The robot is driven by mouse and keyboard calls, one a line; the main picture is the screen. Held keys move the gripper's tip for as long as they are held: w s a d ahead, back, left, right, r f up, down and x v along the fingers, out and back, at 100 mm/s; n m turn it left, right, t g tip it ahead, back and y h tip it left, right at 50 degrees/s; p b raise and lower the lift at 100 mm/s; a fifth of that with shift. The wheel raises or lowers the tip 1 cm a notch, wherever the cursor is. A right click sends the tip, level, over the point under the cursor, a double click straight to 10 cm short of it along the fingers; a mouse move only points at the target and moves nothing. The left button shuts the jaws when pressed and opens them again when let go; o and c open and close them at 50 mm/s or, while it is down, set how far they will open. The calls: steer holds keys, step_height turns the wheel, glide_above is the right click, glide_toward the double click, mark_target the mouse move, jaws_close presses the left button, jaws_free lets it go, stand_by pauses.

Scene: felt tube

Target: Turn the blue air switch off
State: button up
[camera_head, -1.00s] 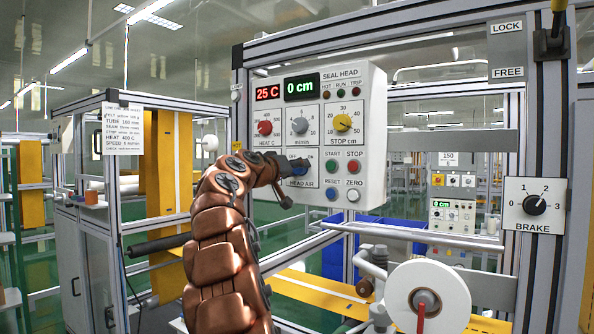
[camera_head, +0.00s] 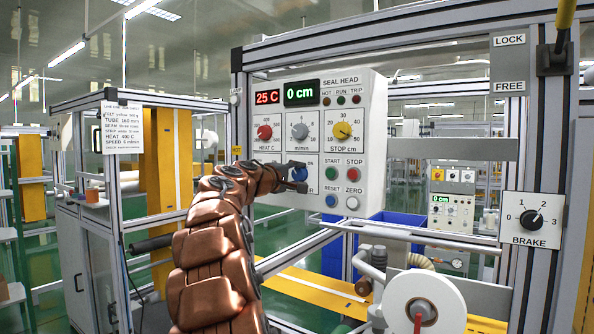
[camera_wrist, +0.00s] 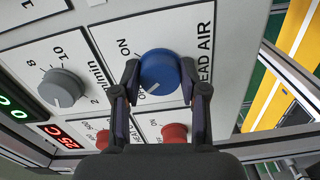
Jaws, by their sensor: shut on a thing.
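The blue air switch (camera_wrist: 160,70) is a round knob on the white SEAL HEAD panel (camera_head: 262,201), by the HEAD AIR label. In the wrist view its white mark points to the lower left, and the ON label is left of it.
A grey speed knob (camera_wrist: 62,88) and red knobs (camera_wrist: 174,132) sit near the switch. START (camera_head: 331,173), STOP, RESET and ZERO buttons are close to its right. A yellow STOP knob (camera_head: 342,130) is above. A white roll (camera_head: 424,301) stands below right.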

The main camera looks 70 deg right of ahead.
steer(key=shift+n+p, duration=0.4)
steer(key=shift+n, duration=0.5)
steer(key=o, duration=1.1)
steer(key=shift+o, duration=0.2)
steer(key=shift+a, duration=0.1)
steer(key=shift+w+a+r, duration=0.1)
steer(key=shift+w+a, duration=0.1)
steer(key=shift+a, duration=0.4)
steer(key=v, duration=1)
steer(key=shift+a, duration=0.3)
